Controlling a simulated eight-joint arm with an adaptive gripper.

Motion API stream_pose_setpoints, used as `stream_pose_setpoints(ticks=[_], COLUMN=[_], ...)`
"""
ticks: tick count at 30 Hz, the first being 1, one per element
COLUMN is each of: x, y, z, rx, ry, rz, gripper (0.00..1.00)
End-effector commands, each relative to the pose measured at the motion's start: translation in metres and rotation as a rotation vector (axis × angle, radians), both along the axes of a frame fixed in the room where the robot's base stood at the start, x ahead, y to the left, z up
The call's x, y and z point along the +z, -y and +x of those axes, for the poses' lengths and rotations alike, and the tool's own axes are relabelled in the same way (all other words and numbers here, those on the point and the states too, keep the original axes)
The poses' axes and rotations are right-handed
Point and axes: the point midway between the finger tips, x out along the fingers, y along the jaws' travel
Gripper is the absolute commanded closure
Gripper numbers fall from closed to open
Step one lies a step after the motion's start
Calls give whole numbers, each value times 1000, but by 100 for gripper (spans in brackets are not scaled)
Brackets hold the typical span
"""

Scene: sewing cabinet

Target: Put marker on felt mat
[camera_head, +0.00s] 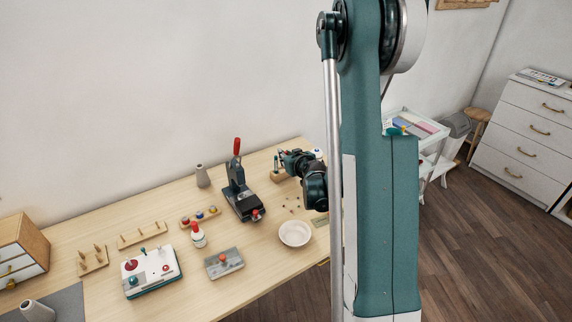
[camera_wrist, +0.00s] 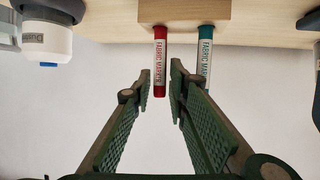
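Two fabric markers, one red (camera_wrist: 160,62) and one teal (camera_wrist: 204,55), stick out of a wooden block (camera_wrist: 183,12) in the wrist view, which looks upside down. The block also shows at the back of the table in the head view (camera_head: 277,177). My gripper (camera_wrist: 161,76) is open, its fingertips on either side of the red marker with gaps visible. The teal marker is partly behind the right finger. In the head view my gripper is small beside the block. A flat grey mat (camera_head: 68,301), likely the felt mat, lies at the lower left, cut by the frame edge.
A black press with a red handle (camera_head: 241,196) stands left of my gripper. A white bowl (camera_head: 294,233), a grey plate (camera_head: 216,267), a glue bottle (camera_head: 198,238) and a white-teal machine (camera_head: 140,281) are on the table (camera_head: 190,301). A cone (camera_head: 38,311) stands on the mat.

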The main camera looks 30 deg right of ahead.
Motion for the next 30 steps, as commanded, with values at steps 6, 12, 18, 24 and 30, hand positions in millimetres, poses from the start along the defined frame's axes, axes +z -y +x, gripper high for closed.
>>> stream_pose_setpoints(ticks=[6,12,18,24,30], x=[0,0,0,0,0], y=[0,0,0,0,0], z=[1,1,1,1,1], rx=[0,0,0,0,0], ry=[0,0,0,0,0], rz=[0,0,0,0,0], gripper=[83,83,89,98,98])
